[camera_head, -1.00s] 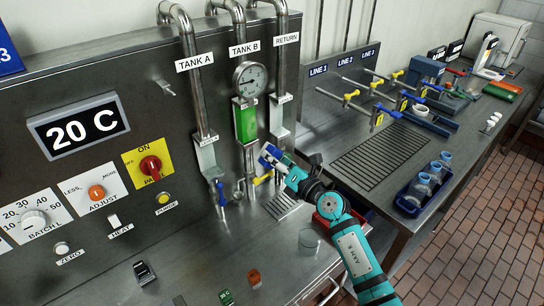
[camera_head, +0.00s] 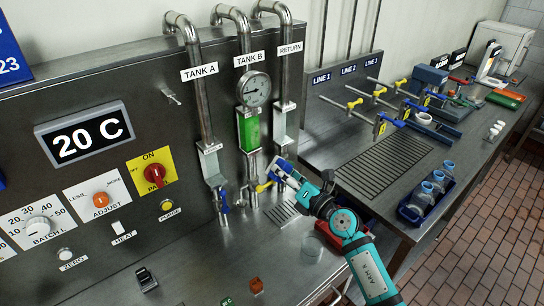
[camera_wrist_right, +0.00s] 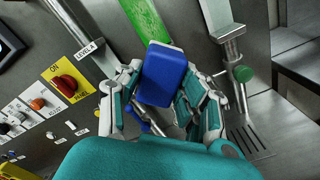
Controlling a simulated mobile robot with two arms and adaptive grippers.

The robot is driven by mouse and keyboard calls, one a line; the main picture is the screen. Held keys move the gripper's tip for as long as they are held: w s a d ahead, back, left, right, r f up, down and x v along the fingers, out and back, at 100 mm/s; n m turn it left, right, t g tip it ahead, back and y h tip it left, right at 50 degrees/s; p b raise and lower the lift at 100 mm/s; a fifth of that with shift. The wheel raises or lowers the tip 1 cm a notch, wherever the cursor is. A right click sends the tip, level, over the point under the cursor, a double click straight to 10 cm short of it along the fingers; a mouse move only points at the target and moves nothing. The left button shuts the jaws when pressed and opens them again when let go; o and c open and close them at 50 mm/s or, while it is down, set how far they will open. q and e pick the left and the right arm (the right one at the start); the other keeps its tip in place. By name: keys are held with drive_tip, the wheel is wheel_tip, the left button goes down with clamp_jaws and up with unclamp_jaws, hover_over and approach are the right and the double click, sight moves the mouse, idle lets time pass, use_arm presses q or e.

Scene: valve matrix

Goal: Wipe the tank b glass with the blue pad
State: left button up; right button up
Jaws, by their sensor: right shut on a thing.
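The tank B glass (camera_head: 250,130) is an upright sight glass showing green, below a round gauge (camera_head: 254,89) on the TANK B pipe. It also shows as a green strip at the top of the right wrist view (camera_wrist_right: 146,18). My right gripper (camera_head: 281,170) is below and to the right of the glass, in front of the panel. It is shut on the blue pad (camera_wrist_right: 162,75), which sits between its fingers in the wrist view. The pad looks close to the lower end of the glass; contact cannot be told. My left gripper is not in view.
Pipes for TANK A (camera_head: 204,110) and RETURN (camera_head: 283,100) flank the glass. Blue and yellow valve handles (camera_head: 263,187) sit just below it.

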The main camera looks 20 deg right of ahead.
drive_tip(key=shift+r, duration=0.1)
drive_tip(key=shift+w+a, duration=0.25)
drive_tip(key=shift+w, duration=0.4)
drive_tip(key=shift+x, duration=2.75)
drive_tip(key=shift+x, duration=1.05)
